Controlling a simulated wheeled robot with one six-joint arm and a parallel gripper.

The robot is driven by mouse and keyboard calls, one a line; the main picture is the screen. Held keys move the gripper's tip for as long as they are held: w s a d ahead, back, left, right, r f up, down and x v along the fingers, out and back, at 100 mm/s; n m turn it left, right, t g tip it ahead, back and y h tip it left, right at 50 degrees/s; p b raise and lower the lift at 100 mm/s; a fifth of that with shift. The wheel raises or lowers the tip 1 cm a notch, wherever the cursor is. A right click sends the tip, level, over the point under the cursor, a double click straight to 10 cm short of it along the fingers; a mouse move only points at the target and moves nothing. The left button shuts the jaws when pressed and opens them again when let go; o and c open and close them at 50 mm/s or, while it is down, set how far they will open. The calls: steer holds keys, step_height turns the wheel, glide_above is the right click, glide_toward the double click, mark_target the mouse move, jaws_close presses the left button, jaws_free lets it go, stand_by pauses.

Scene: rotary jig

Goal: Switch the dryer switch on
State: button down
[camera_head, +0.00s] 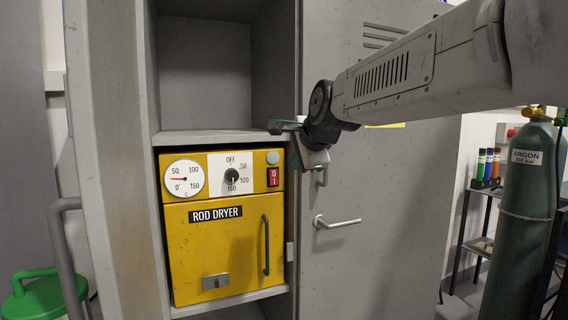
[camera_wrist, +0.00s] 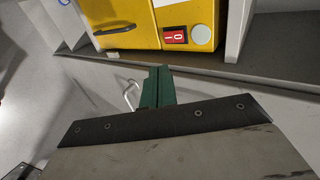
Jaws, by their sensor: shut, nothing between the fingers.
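The yellow rod dryer (camera_head: 222,225) sits in a compartment of the grey cabinet. Its red dryer switch (camera_head: 273,177), marked 0 and 1, is at the right of the front panel. In the wrist view the switch (camera_wrist: 174,36) lies beyond my fingertips; which side is pressed I cannot tell. A pale round lamp (camera_head: 273,157) above the switch looks unlit. My gripper (camera_head: 284,126) is at the upper right of the dryer, in front of the cabinet and apart from the switch. In the wrist view its green fingers (camera_wrist: 158,82) are together, with nothing between them.
The panel also has a round gauge (camera_head: 184,179) and a black selector knob (camera_head: 232,176). A vertical handle (camera_head: 266,245) is on the dryer door. To the right are a grey cabinet door with a lever handle (camera_head: 337,222) and a green argon cylinder (camera_head: 521,215).

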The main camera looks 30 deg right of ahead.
steer(key=shift+s+f, duration=0.1)
steer(key=shift+f, duration=0.2)
steer(key=shift+f, duration=0.1)
glide_toward(274, 183)
steer(key=f+x, duration=0.1)
steer(key=x, duration=0.5)
steer(key=shift+r, duration=0.35)
